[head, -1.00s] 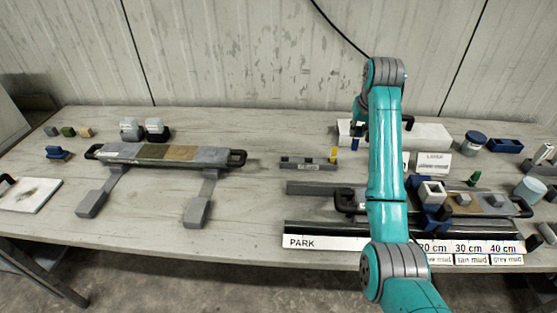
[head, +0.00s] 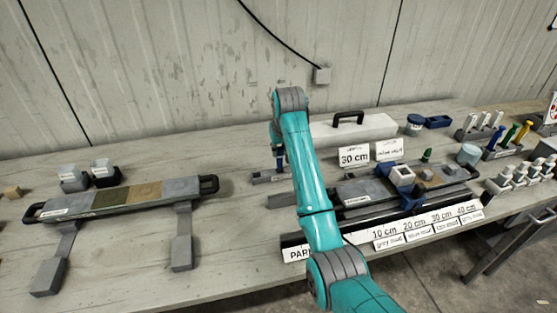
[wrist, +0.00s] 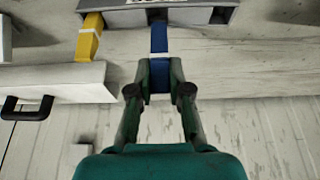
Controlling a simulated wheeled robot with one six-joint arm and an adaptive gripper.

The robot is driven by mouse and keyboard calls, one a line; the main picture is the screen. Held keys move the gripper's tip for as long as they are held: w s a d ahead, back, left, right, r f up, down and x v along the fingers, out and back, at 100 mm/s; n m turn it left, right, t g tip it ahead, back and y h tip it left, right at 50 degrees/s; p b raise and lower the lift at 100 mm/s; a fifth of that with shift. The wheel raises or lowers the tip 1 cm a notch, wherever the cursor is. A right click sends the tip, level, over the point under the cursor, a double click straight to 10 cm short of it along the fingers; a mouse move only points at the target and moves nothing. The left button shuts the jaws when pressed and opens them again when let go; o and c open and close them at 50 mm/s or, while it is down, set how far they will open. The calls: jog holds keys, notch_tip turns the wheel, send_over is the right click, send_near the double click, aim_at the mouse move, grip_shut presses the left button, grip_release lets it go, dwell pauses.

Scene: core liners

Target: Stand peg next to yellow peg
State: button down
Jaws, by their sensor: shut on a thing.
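My gripper (wrist: 160,76) is shut on a blue peg (wrist: 159,40), which points away from the wrist toward a grey slotted rack (wrist: 190,16). The peg's far end meets the rack's edge in the picture; I cannot tell whether it is in a slot. The yellow peg (wrist: 88,38) stands at the rack, left of the blue peg and apart from it. In the head view, my gripper (head: 279,150) holds the blue peg (head: 280,163) upright at the rack (head: 264,178). The yellow peg is hidden behind my arm there.
A white case (head: 372,128) with a black handle lies behind the rack to the right. Label cards (head: 354,157) stand in front of it. A core tray (head: 125,197) lies at left. Another rack with coloured pegs (head: 508,137) stands far right. The bench between is partly clear.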

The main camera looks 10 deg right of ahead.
aim_at(281, 156)
jog(key=shift+d+f, duration=0.1)
jog(key=shift+f, duration=1.75)
jog(key=shift+f, duration=0.1)
jog(key=c, duration=1.1)
grip_release()
jog(key=v, duration=1.2)
